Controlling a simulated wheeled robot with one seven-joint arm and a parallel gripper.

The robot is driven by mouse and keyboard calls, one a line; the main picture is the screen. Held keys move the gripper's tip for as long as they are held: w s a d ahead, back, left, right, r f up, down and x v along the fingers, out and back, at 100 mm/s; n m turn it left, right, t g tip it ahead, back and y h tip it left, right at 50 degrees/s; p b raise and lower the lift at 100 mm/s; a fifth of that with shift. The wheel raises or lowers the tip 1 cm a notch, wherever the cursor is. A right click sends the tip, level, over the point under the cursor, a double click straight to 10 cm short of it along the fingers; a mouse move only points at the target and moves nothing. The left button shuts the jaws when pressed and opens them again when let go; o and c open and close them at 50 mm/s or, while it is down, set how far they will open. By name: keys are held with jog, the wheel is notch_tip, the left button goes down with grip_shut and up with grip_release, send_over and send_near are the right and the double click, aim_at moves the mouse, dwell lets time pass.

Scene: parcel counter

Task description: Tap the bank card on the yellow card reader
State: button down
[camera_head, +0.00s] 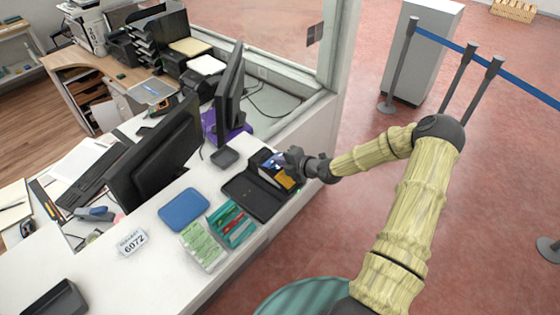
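At the far right end of the white counter stands a small dark device with a yellow-orange part (284,181), which looks like the yellow card reader. A small blue and pale patch (276,161) shows at its top, beside my fingers; it may be the bank card, but it is too small to be sure. My gripper (289,160) is right at the device, reaching in from the right. The fingertips are small and partly merged with the dark device, so I cannot tell whether they are closed on the card or touch the reader.
A black tray (247,199) lies just in front of the device. Nearby are a teal tray (242,232), green slips (202,244), a blue pad (184,209), a small dark box (224,157) and monitors (155,155). A glass partition post (341,45) rises behind.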

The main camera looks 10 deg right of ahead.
aim_at(281, 170)
jog(key=shift+r, duration=0.1)
jog(key=shift+w+r+p, duration=0.15)
jog(key=shift+r+p, duration=0.25)
jog(key=shift+r, duration=0.55)
jog(key=shift+a+r, duration=0.2)
jog(key=shift+r, duration=0.45)
jog(key=r+p, duration=0.1)
jog(key=r, duration=0.2)
jog(key=shift+s+d+r+p, duration=0.2)
jog(key=shift+r+p, duration=0.1)
jog(key=shift+p, duration=0.1)
